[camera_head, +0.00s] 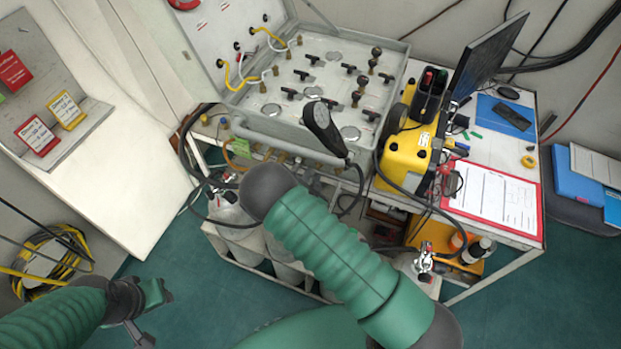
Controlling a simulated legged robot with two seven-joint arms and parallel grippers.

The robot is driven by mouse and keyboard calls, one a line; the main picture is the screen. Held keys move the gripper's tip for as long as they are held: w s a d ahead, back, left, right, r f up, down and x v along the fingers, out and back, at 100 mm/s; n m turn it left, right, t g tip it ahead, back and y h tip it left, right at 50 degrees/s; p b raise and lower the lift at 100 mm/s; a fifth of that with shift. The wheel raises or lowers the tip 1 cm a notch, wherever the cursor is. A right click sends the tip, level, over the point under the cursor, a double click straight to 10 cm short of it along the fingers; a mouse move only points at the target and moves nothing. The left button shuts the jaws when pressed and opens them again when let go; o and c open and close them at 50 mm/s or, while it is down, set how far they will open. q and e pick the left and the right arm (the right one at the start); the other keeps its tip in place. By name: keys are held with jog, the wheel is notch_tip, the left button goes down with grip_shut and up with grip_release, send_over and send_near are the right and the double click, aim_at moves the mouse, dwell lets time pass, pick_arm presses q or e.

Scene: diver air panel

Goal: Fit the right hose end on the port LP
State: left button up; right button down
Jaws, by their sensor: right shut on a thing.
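My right arm crosses the middle, and its dark wrist covers much of the area in front of the grey air panel (310,120). My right gripper (309,179) is largely hidden beside the wrist. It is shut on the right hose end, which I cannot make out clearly. A black hose (359,190) curves down just right of it. Brass fittings (283,149) line the panel's front edge. Their labels are too small to read, so I cannot tell which is port LP. My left gripper (153,316) is low at the left, its fingers apart and empty, far from the panel.
A black handset-shaped object (324,128) stands at the panel's front edge. A yellow unit (407,157) and a clipboard (496,196) sit on the right-hand table. Gas cylinders (234,214) stand below the panel. The white bench top (125,185) at left is largely clear.

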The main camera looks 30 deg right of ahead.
aim_at(318, 167)
jog(key=shift+w+d, duration=0.2)
jog(key=shift+d, duration=0.35)
pick_arm(q)
jog(key=shift+d+f, duration=0.1)
jog(key=shift+d, duration=0.25)
jog(key=shift+a+f, duration=0.1)
jog(key=shift+a, duration=0.15)
pick_arm(e)
jog(key=shift+w, duration=0.2)
pick_arm(q)
jog(key=shift+d+f+b, duration=0.1)
jog(key=shift+d+b, duration=0.1)
jog(key=shift+b, duration=0.15)
pick_arm(e)
jog(key=shift+w+d, duration=0.2)
jog(key=shift+d, duration=0.15)
pick_arm(q)
jog(key=shift+f, duration=0.25)
pick_arm(e)
jog(key=shift+w+d, duration=0.35)
jog(key=shift+d, duration=0.05)
pick_arm(q)
jog(key=shift+s+a, duration=0.1)
jog(key=shift+a, duration=0.1)
pick_arm(e)
jog(key=shift+w+r, duration=0.15)
jog(key=shift+r, duration=0.05)
